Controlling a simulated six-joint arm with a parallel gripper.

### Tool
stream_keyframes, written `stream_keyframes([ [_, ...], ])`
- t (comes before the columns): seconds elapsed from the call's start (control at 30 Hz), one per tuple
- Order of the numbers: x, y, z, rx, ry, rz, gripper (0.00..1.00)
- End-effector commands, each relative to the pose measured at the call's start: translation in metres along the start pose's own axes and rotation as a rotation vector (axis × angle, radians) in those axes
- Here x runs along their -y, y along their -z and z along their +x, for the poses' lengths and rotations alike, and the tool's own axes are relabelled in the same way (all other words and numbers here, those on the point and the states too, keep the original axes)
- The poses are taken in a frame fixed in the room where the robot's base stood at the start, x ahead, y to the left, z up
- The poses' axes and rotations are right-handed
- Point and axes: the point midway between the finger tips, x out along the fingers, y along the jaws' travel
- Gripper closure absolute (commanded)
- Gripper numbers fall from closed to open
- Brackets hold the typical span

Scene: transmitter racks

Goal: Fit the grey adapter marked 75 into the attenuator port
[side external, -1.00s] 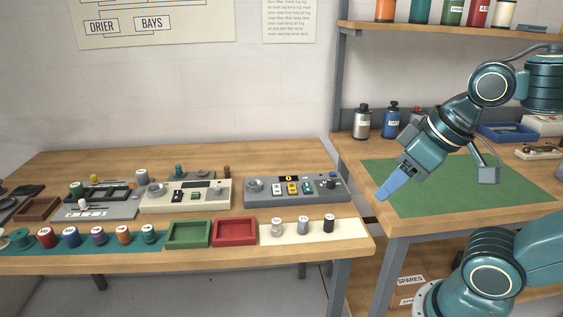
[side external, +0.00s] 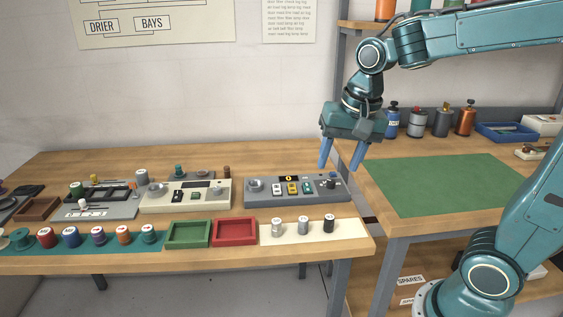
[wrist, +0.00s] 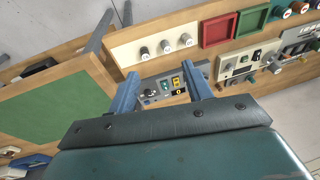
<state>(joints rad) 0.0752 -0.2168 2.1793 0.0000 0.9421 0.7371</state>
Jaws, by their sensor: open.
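Three small cylinders stand upright on a cream strip at the bench's front right: a light one (side external: 277,227), a grey one (side external: 303,225) and a dark one (side external: 329,223). They also show in the wrist view, with the grey one (wrist: 165,47) in the middle. Their markings are too small to read in either view. Behind them is a grey panel box (side external: 296,198) with a small display, coloured buttons and round fittings; I cannot tell which fitting is the attenuator port. My gripper (side external: 340,168) is open and empty, fingers down, above the box's right end.
A red tray (side external: 234,242) and a green tray (side external: 188,244) sit left of the cylinders. A cream panel box (side external: 220,203) stands left of the grey one. Several coloured spools line the front edge. A green mat (side external: 450,185) lies clear on the right bench.

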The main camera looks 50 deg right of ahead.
Motion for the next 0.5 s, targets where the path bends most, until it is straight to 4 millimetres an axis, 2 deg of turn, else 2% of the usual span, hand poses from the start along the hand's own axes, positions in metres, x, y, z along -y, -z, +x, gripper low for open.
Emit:
stream_keyframes([
  [0.5, 0.031, 0.066, 0.077, 0.095, -0.163, 0.577, 0.5],
])
